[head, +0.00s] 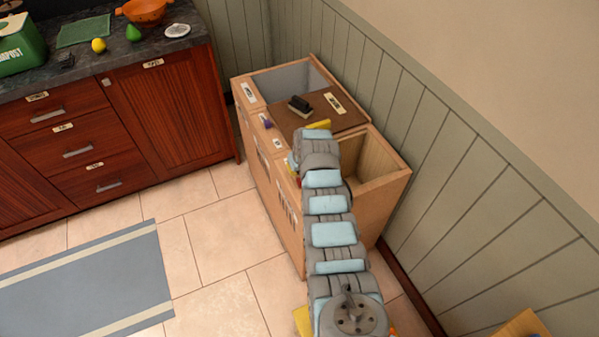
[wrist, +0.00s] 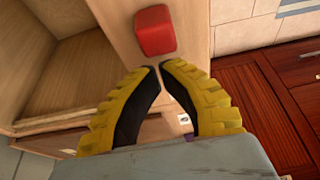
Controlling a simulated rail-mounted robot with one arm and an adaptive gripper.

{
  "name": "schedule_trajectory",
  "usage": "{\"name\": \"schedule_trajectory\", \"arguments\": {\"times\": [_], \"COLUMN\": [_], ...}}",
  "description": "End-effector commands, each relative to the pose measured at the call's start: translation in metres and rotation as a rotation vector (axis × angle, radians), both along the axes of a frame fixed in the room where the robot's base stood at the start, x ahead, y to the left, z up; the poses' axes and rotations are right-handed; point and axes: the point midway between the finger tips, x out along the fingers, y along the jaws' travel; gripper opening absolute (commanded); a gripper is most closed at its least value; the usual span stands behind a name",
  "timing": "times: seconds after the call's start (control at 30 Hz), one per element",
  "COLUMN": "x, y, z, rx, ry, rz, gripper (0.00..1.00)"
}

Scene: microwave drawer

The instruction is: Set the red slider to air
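The red slider (wrist: 155,31) is a small rounded block on a light wooden strip, at the top middle of the wrist view. My gripper (wrist: 160,67) has yellow fingers with black pads. Its fingertips are almost together with nothing between them, and lie just below the slider in the picture. I cannot tell whether they touch it. In the head view the slider is a small red patch (head: 298,182) at the left edge of my arm, on the wooden cabinet (head: 285,205). My arm hides most of the gripper there. The cabinet's small labels are too small to read.
The cabinet has open bins and a brown lid (head: 328,112) with a black handle (head: 300,105). A purple knob (head: 266,121) sits on its front strip. Dark red drawers (head: 75,150) stand to the left, and a panelled wall (head: 450,150) is close on the right.

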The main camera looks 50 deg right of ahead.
Motion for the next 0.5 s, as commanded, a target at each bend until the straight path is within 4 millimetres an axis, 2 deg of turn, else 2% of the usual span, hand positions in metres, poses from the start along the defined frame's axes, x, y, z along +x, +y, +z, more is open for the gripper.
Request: {"name": "schedule_trajectory", "arguments": {"times": [0.5], "x": [0.021], "y": [-0.004], "z": [0.001], "rx": [-0.003], "ry": [-0.003], "rz": [0.006], "gripper": [0.0]}}
